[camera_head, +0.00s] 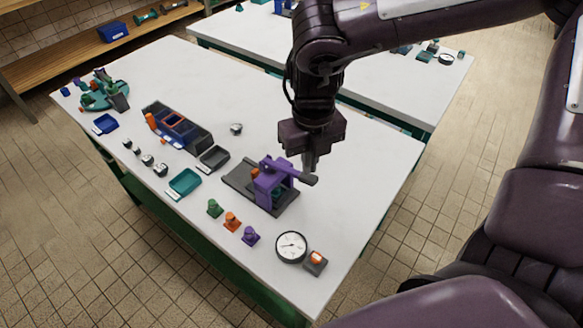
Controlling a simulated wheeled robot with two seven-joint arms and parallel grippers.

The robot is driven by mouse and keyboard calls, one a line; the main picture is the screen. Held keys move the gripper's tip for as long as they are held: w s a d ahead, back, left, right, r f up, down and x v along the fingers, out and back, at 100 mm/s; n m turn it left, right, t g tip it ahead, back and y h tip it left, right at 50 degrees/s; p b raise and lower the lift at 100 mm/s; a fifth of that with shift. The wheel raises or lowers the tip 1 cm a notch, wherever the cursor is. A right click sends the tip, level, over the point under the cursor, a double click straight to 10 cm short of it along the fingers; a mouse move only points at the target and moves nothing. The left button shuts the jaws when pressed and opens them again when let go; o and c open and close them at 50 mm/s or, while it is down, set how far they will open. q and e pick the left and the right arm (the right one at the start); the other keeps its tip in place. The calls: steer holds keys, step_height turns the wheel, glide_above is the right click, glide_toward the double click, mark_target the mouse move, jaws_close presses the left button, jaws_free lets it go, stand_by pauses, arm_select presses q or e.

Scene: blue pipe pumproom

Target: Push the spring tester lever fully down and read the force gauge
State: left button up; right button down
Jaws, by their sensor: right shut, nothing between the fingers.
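The spring tester (270,188) is a purple frame on a dark grey base plate, standing on the white table. Its lever (292,173) sticks out to the right from the top of the frame and ends in a dark grip, close to level. My right gripper (310,166) is shut and empty, pointing down just above the lever's grip end. I cannot tell whether it touches the lever. The round force gauge (291,247) with a white dial lies at the table's near edge; its needle is too small to read. My left gripper is not in view.
Green, orange and purple pieces (232,222) stand in front of the tester. An orange-topped block (315,262) sits beside the gauge. The table's right part is clear.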

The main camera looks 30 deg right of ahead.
mark_target(308, 183)
steer(key=shift+f, duration=0.1)
steer(key=shift+f+b, duration=3.2)
steer(key=shift+f, duration=0.05)
steer(key=shift+f+b, duration=0.3)
steer(key=shift+f, duration=0.05)
steer(key=shift+f+b, duration=0.1)
steer(key=shift+b, duration=0.2)
